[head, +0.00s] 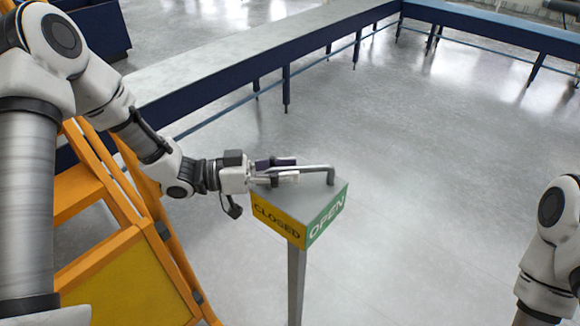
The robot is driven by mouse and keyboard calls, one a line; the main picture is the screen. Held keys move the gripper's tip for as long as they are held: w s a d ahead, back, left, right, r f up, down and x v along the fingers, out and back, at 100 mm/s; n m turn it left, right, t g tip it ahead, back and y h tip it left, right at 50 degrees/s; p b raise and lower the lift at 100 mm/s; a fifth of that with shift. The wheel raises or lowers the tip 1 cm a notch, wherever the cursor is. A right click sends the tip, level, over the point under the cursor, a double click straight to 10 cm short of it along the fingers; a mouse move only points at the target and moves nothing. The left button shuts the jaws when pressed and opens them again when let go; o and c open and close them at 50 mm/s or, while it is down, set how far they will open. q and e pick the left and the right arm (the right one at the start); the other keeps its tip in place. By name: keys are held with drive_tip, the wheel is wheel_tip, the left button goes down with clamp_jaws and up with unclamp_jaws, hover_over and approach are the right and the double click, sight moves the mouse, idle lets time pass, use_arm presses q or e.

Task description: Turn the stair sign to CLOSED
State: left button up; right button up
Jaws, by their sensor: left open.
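The stair sign is a block with a grey top on a grey post (296,285). Its yellow CLOSED face (277,222) points toward the lower left of the picture. Its green OPEN face (327,214) points toward the lower right. A grey bar handle (331,175) rises from the top of the sign. My left gripper (290,172) is open at the handle's left part, with its fingers on either side of the bar. Whether they touch it I cannot tell. My right arm (550,245) shows at the right edge, but its gripper is out of view.
Orange stairs (150,215) with a yellow panel (130,285) stand at the left, close beside my left arm. A long blue-sided conveyor (225,88) runs behind the sign and turns along the back. The grey floor (420,190) right of the sign is clear.

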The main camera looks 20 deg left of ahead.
use_arm(q)
drive_tip(key=shift+x, duration=0.8)
drive_tip(key=shift+s+a, duration=0.15)
drive_tip(key=shift+a, duration=0.25)
clamp_jaws()
drive_tip(key=shift+f, duration=0.1)
